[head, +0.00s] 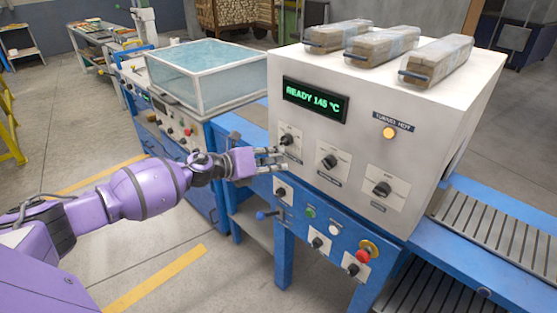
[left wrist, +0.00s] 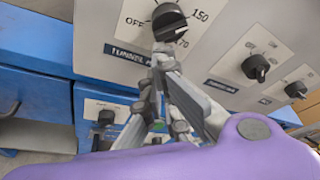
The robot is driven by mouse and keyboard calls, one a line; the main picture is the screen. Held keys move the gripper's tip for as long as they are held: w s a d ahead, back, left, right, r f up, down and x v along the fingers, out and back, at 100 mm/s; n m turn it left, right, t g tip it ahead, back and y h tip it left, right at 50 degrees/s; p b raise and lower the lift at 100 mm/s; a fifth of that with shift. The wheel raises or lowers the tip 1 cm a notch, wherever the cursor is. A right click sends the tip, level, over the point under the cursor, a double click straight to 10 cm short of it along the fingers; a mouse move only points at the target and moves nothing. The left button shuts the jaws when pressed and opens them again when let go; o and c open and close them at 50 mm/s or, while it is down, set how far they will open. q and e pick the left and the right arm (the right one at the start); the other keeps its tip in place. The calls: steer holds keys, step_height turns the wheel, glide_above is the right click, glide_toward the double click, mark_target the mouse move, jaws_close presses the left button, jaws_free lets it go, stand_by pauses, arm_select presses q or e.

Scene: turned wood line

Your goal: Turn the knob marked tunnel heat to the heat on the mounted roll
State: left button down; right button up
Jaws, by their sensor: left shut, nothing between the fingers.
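The tunnel knob is a black knob (head: 287,140), leftmost on the white front panel. In the left wrist view the same knob (left wrist: 168,20) has OFF to its left and 150 and 170 to its right; its label below is partly hidden by the fingers. My left gripper (head: 281,158) is shut and empty, its fingertips (left wrist: 163,52) just below the knob; I cannot tell whether they touch it. A green display (head: 314,99) reads READY 145 °C. I cannot make out a mounted roll or its heat marking. My right gripper is not in view.
Two more black knobs, a middle one (head: 329,161) and a right one (head: 382,188), sit on the white panel. An amber lamp (head: 389,133) is lit. A slatted conveyor (head: 490,225) extends right.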

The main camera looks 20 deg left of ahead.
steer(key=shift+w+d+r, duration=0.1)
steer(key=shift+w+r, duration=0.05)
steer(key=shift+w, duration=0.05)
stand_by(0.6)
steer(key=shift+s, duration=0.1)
